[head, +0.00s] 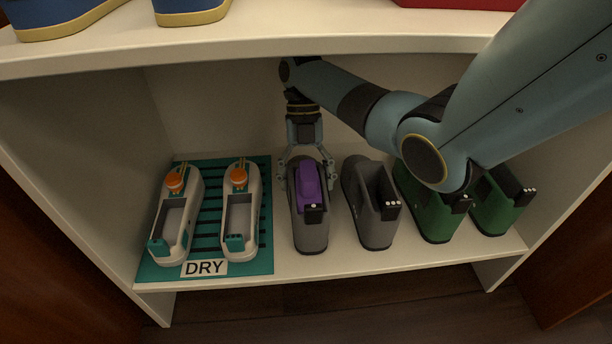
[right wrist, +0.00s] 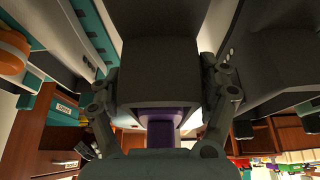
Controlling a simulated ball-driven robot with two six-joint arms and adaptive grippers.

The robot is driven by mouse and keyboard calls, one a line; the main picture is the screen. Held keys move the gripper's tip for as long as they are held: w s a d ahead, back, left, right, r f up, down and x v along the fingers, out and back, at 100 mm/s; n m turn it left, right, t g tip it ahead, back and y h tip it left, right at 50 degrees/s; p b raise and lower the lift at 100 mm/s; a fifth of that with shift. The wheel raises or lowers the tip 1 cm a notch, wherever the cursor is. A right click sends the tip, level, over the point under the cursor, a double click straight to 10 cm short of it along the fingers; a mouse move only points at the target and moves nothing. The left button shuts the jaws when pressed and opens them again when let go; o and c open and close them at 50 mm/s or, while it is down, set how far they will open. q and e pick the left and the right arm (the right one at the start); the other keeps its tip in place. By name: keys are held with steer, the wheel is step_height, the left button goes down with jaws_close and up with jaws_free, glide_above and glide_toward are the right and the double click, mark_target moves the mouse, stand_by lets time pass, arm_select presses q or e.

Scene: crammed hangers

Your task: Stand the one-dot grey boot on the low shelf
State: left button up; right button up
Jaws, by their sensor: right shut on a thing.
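The one-dot grey boot (head: 311,232) is upright at the low shelf, just right of the teal mat, with a purple piece (head: 308,183) in its top and a black tab at its front. I cannot tell for sure whether its sole touches the shelf. My right gripper (head: 307,172) reaches in from behind and is shut on this boot. In the right wrist view the fingers (right wrist: 160,95) press on both sides of the grey body (right wrist: 160,65), with the purple piece (right wrist: 160,135) between them. The low shelf (head: 400,262) has a bare front strip. My left gripper is not in view.
A second grey boot (head: 373,225) with several dots stands close at the right, then two green boots (head: 432,222). Two white boots (head: 240,215) stand on the teal DRY mat (head: 208,258) at the left. The upper shelf's edge (head: 270,45) overhangs.

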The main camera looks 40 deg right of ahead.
steer(key=shift+f, duration=0.4)
steer(key=o, duration=1.5)
steer(key=shift+o, duration=0.2)
